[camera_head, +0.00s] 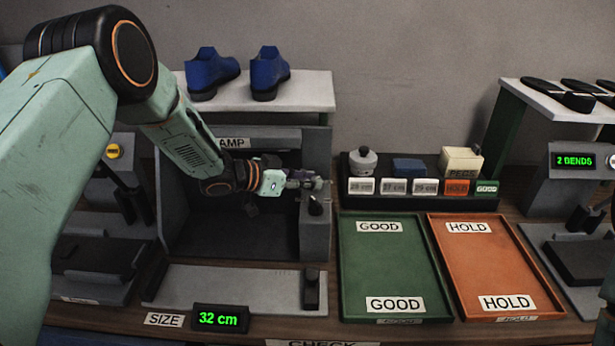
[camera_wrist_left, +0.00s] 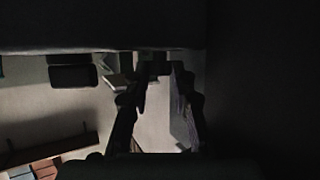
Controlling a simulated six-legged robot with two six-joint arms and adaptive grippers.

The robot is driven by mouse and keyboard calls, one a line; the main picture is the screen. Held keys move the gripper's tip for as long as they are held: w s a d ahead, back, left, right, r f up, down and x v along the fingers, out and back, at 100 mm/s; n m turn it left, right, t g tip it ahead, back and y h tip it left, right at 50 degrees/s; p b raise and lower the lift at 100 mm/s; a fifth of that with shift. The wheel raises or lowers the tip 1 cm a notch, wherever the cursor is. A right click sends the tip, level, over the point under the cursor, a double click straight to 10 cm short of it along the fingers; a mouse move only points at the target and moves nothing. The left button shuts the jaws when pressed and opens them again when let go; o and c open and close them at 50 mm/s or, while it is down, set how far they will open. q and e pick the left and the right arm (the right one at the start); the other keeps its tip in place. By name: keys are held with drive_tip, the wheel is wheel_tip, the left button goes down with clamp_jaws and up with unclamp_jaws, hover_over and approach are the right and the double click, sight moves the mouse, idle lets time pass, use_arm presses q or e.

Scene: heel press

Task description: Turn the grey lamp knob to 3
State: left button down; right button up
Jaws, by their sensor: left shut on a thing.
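The lamp booth is a dark open box under a white shelf, with a partly covered sign (camera_head: 235,143) reading "AMP". A grey post (camera_head: 314,235) stands at its right side. My left gripper (camera_head: 308,181) reaches in from the left and is shut at the top of this post, on a small grey knob (camera_head: 319,183) that its fingers mostly hide. No numbers of a knob scale can be read. A black knob (camera_head: 316,205) sits lower on the post. In the left wrist view the gripper fingers (camera_wrist_left: 157,72) are dark; what they hold is unclear.
Blue shoe forms (camera_head: 209,72) stand on the shelf above. A green tray (camera_head: 382,260) and an orange tray (camera_head: 490,265) lie empty on the right. Behind them is a black rack (camera_head: 420,202) with labelled blocks. A display (camera_head: 220,319) reads 32 cm.

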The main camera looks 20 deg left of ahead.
use_arm(q)
drive_tip(key=shift+w+r, duration=0.2)
drive_tip(key=shift+r, duration=0.15)
drive_tip(key=c, duration=1.4)
unclamp_jaws()
drive_tip(key=shift+c, duration=0.2)
drive_tip(key=o, duration=0.3)
drive_tip(key=shift+s+f, duration=0.15)
drive_tip(key=shift+a, duration=0.1)
drive_tip(key=v, duration=1.2)
drive_tip(key=shift+s, duration=0.1)
drive_tip(key=shift+f, duration=0.1)
